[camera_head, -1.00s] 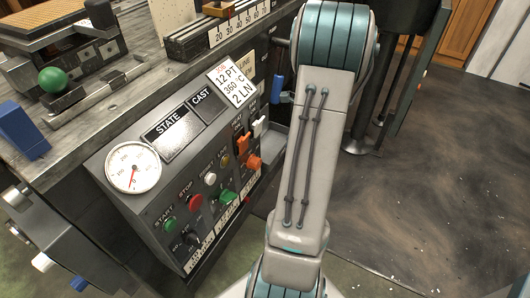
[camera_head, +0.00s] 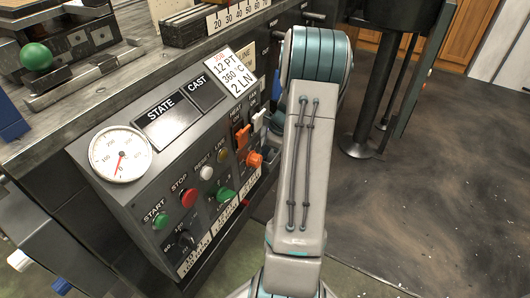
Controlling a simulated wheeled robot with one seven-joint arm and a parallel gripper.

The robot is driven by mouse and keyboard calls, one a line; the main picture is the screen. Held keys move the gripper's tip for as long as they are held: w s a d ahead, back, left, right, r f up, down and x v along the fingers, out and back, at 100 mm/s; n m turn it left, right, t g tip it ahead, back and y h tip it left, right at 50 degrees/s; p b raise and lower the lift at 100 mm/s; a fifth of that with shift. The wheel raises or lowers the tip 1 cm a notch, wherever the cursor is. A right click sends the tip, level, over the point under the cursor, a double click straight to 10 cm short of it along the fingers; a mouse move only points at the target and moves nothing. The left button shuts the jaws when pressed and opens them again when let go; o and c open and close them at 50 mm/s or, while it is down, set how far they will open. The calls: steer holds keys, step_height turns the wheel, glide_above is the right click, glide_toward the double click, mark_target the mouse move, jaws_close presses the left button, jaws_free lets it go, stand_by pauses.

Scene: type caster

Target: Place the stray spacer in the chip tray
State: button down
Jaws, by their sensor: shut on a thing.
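My gripper is outside the head view; only the grey and teal links of my arm show, right of the middle. I cannot see the stray spacer. I cannot make out a chip tray either; part of the machine and floor is hidden behind my arm.
The caster's control panel (camera_head: 141,190), with a round gauge (camera_head: 120,153), buttons and orange levers, stands close on the left. A green ball knob (camera_head: 36,57) sits on the bench top. A dark post stand (camera_head: 357,147) is behind my arm. The floor (camera_head: 430,190) at right is mostly open.

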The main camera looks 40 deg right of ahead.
steer(key=shift+r, duration=0.1)
steer(key=c, duration=1.3)
jaws_free()
steer(key=p+v, duration=0.4)
steer(key=v, duration=0.8)
steer(key=shift+p, duration=0.3)
